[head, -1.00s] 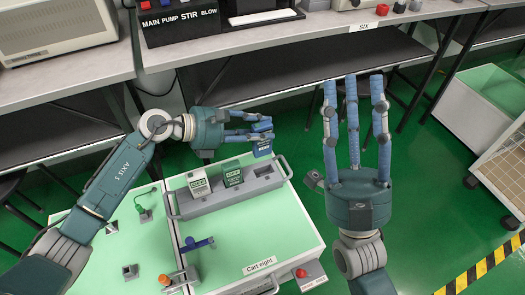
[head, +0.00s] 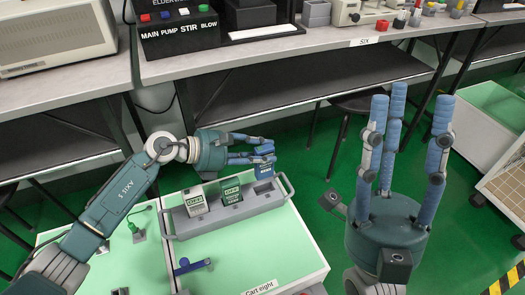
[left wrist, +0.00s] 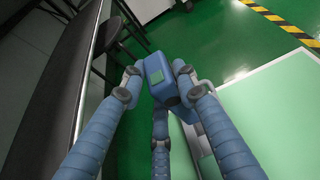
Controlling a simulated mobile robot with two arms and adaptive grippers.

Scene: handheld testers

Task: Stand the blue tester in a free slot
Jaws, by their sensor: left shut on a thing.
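The blue tester (head: 261,169) is in my left gripper (head: 258,151), whose fingers are closed around its upper part. It also shows between the fingers in the left wrist view (left wrist: 160,80). It is above the grey rack (head: 217,221), over or just behind the empty right slot (head: 264,187); I cannot tell whether its lower end touches the rack. A white-faced tester (head: 196,201) and a green tester (head: 230,191) stand in the left and middle slots. My right gripper (head: 414,105) is open and empty, fingers up, right of the cart.
The rack stands on a pale green cart top (head: 265,245) with a blue-handled part (head: 194,266) in front of it. A grey bench (head: 290,45) with equipment runs behind. A stool (head: 357,104) stands beyond the cart, with green floor around it.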

